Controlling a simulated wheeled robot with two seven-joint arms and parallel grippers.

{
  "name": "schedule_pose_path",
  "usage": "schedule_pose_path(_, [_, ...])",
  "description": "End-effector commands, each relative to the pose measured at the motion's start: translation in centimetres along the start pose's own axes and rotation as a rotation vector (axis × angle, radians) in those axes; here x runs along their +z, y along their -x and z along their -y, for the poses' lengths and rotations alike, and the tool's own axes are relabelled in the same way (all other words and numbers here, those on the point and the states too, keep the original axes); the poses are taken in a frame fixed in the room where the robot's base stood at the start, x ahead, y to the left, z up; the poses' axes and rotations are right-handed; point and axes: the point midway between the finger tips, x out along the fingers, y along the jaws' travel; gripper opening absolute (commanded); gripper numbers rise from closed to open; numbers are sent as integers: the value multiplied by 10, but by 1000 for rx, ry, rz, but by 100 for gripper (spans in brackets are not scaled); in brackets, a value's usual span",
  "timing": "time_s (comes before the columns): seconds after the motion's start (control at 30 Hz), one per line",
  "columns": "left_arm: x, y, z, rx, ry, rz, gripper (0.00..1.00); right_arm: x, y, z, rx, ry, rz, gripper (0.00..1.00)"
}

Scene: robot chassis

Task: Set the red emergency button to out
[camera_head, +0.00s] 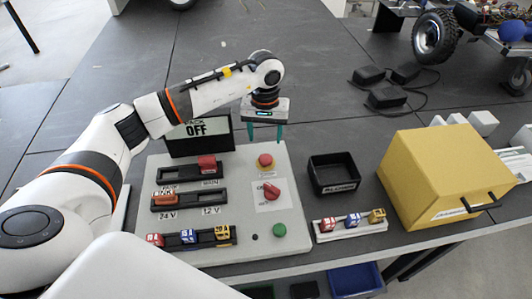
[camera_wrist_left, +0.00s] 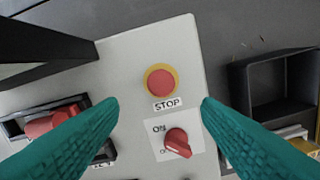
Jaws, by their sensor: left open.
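The red emergency button (camera_head: 265,161) sits on a yellow ring at the upper right of the light grey panel (camera_head: 290,222). In the left wrist view the button (camera_wrist_left: 161,81) shows from above, with a STOP label below it. I cannot tell from these views whether it is pressed in or out. My left gripper (camera_head: 265,138) points down just above and behind the button. Its two teal fingers are open and empty, and in the left wrist view (camera_wrist_left: 161,103) they lie either side of the button, apart from it. My right gripper does not show.
A red ON rotary switch (camera_head: 271,191) and a green button (camera_head: 279,230) lie below the button. A display reading OFF (camera_head: 196,130) stands at the panel's back. A black bin (camera_head: 332,174), a fuse rack (camera_head: 350,223) and a yellow box (camera_head: 440,175) stand to the right.

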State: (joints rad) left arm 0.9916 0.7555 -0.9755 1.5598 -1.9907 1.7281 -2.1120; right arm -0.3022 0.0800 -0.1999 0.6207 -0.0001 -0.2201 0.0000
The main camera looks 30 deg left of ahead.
Motion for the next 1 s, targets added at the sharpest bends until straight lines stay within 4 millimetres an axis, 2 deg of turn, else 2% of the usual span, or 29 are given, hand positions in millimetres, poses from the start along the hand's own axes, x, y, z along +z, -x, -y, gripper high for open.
schedule_pose_path(0.3, [-2, -62, 1, -2, 1, -5, 59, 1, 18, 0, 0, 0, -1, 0])
schedule_pose_path(0.5, [-1, -86, 2, -3, 1, -3, 59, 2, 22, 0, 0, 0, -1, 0])
schedule_pose_path(0.87, [0, -92, 1, -3, 1, -1, 59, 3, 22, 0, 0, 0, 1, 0])
schedule_pose_path(1.0, [0, -92, 1, -4, 1, -1, 39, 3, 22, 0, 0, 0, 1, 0])
